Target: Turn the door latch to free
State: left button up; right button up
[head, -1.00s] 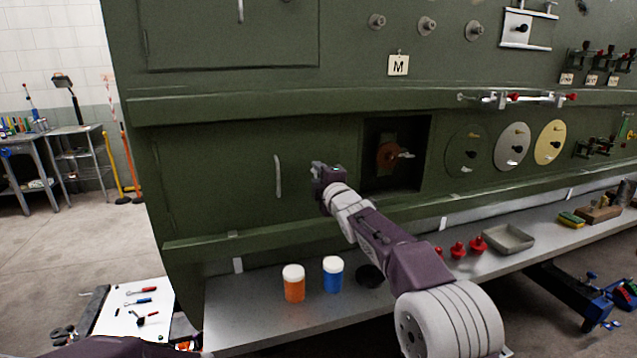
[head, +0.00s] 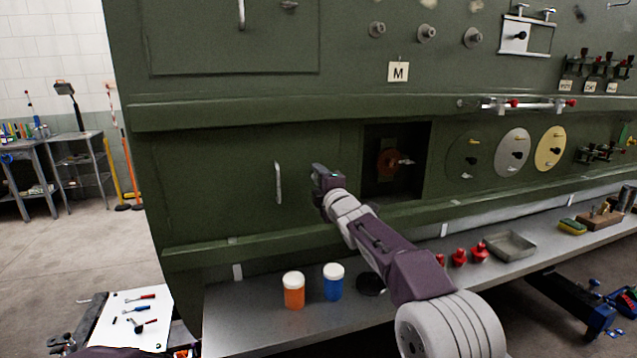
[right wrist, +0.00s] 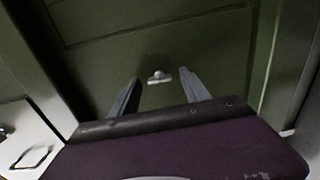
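The green door (head: 220,185) in the lower side panel is closed, with a pale vertical handle (head: 278,182). My right gripper (head: 318,174) is in front of the door, to the right of that handle. In the right wrist view a small silver latch (right wrist: 159,77) with a round middle and a short crossbar lies on the green surface. The crossbar is nearly level in that picture. My right gripper's two fingers (right wrist: 160,92) are apart, one on each side of the latch, with nothing held. In the head view the gripper hides the latch. My left gripper is out of view.
Below runs a grey shelf (head: 255,325) holding an orange jar (head: 294,291), a blue jar (head: 333,282) and a metal tray (head: 511,245). A ledge (head: 240,112) juts out above the door.

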jog(key=shift+s+d, duration=0.1)
jog(key=shift+s, duration=0.1)
jog(key=b+v, duration=0.4)
jog(key=v, duration=0.4)
jog(key=shift+s, duration=0.3)
jog(key=shift+d+r, duration=0.1)
